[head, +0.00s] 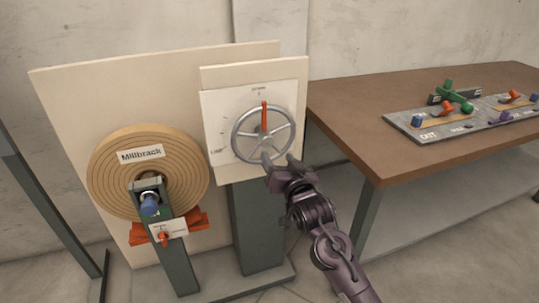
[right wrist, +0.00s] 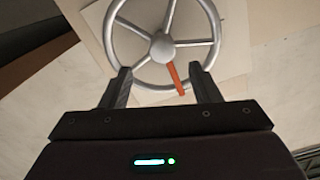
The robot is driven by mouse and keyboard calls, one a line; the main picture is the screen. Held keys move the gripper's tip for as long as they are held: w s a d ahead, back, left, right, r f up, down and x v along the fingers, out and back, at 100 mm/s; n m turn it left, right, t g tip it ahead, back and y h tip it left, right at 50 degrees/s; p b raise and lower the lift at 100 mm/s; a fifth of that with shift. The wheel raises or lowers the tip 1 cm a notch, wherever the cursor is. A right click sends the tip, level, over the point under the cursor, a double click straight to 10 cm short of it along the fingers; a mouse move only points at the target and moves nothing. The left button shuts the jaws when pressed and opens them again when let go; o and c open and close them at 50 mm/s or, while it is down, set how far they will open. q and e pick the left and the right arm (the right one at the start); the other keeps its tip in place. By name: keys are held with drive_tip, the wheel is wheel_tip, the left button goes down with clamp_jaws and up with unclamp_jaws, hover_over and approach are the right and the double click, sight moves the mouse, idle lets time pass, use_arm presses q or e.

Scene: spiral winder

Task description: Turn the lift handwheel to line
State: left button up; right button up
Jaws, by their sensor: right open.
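The lift handwheel (head: 263,133) is a grey spoked wheel on a pale panel (head: 212,122). An orange marker (head: 265,116) on it points almost straight up, towards a small label at the top of the panel. Another small label, seemingly LINE (head: 217,151), is at the lower left. My right gripper (head: 280,160) is open and empty at the wheel's lower right edge; contact with the rim is unclear. In the right wrist view the open fingers (right wrist: 158,80) are spread below the hub (right wrist: 162,47), with the orange marker (right wrist: 176,78) between them. My left gripper is not in view.
A large tan roll marked Millbrack (head: 110,176) stands left of the handwheel, with a blue knob (head: 149,205) and orange parts below. A brown table (head: 345,110) on the right holds a panel (head: 405,125) with coloured controls. Its edge is near my right arm.

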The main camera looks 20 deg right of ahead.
sight(269, 141)
drive_tip(key=w, duration=0.8)
drive_tip(key=shift+a+r, duration=0.15)
drive_tip(key=shift+r, duration=0.15)
drive_tip(key=shift+c, duration=0.2)
clamp_jaws()
